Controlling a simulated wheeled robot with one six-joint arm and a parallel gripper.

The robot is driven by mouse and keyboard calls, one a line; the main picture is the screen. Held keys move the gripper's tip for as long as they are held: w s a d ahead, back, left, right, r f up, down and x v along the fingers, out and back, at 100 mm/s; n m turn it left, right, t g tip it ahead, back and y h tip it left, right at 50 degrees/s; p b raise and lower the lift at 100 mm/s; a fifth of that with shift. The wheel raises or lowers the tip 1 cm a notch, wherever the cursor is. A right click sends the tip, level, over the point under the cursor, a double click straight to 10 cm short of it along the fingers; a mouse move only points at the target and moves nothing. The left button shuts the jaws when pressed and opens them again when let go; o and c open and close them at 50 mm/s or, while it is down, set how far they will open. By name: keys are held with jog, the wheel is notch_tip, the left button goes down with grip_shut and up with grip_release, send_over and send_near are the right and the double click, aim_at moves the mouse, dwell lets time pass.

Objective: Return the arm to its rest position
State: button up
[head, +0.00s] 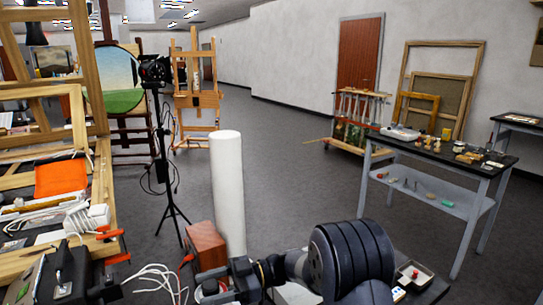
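My arm (350,255) crosses the bottom of the head view, with thick dark ribbed links at the right and a thinner grey and black section reaching left. My gripper (217,284) seems to be at the left end of this section, low in front of the white cylinder and close to a reddish-brown box. Its fingers cannot be made out, so I cannot tell whether it is open, shut or holding anything.
A white upright cylinder (227,190) and a reddish-brown box (206,246) stand just beyond my arm. A cluttered bench (103,200) is at the left, beside a black tripod stand (163,150). A dark-topped table (430,150) stands at the right. The middle floor is open.

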jog(key=shift+g, duration=0.3)
notch_tip(320, 180, up, 10)
jog(key=shift+f, duration=0.1)
notch_tip(320, 180, down, 10)
jog(key=shift+f, duration=0.1)
jog(key=shift+t, duration=0.6)
jog(key=shift+s+m+t+y+b, duration=0.15)
jog(key=shift+m+t+y+b, duration=0.15)
jog(key=shift+m+t+b, duration=0.15)
jog(key=m+t+b, duration=0.1)
jog(key=m+t, duration=0.1)
jog(key=t, duration=0.1)
jog(key=m+t+b, duration=0.1)
jog(key=m+t, duration=0.1)
jog(key=t, duration=0.1)
jog(key=shift+m+t+y+b, duration=0.25)
jog(key=shift+t+y+b, duration=0.05)
jog(key=shift+t+b, duration=0.05)
jog(key=shift+m+t+h+b, duration=0.9)
jog(key=shift+m+t+b, duration=0.55)
jog(key=shift+t, duration=0.8)
jog(key=shift+m+t+h+b, duration=1.05)
jog(key=shift+m+t, duration=0.6)
jog(key=shift+t, duration=0.6)
jog(key=shift+r+m+t+h, duration=0.2)
jog(key=shift+m+t+h, duration=0.15)
jog(key=shift+m+t, duration=0.2)
jog(key=shift+m+t+h, duration=0.65)
jog(key=shift+t+h, duration=0.05)
jog(key=shift+t, duration=0.05)
